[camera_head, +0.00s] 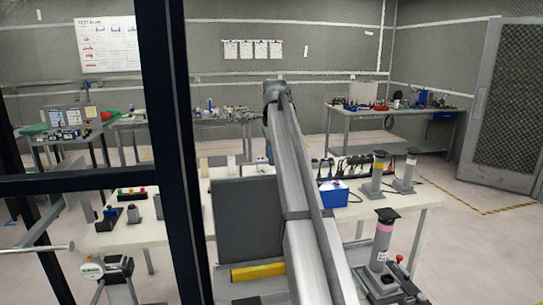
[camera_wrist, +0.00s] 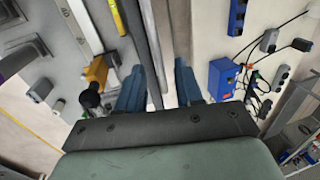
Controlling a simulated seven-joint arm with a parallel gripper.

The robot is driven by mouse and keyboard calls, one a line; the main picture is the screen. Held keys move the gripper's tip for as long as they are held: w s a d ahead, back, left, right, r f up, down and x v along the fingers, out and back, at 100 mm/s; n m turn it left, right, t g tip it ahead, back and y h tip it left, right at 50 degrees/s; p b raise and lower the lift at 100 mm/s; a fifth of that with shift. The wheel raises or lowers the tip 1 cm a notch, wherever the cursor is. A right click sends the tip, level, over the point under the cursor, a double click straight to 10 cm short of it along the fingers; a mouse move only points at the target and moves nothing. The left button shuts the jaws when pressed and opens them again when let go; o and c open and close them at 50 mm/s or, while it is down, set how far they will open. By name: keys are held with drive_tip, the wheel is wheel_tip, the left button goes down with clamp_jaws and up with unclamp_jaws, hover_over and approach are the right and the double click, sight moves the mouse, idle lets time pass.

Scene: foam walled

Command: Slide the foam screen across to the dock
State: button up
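The foam screen (camera_head: 248,222) is a dark grey upright panel at the table's near side in the head view, left of my arm, which covers its right part. In the wrist view a thin upright edge, seemingly the screen's (camera_wrist: 152,50), runs from the top down between my fingers. My gripper (camera_wrist: 160,84) has two blue fingers standing apart on either side of that edge, with a visible gap to the right finger. In the head view my arm mostly hides the gripper, and only a bit of blue shows. I cannot tell which thing is the dock.
A yellow bar (camera_head: 258,272) lies low in front of the screen. A blue box (camera_head: 332,194), cables and grey posts (camera_head: 378,172) stand right of my arm on the white table (camera_head: 150,236). A dark frame post (camera_head: 172,150) crosses the left side.

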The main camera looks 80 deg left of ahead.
drive_tip(key=shift+f, duration=0.25)
drive_tip(key=shift+c, duration=0.5)
clamp_jaws()
idle(0.9)
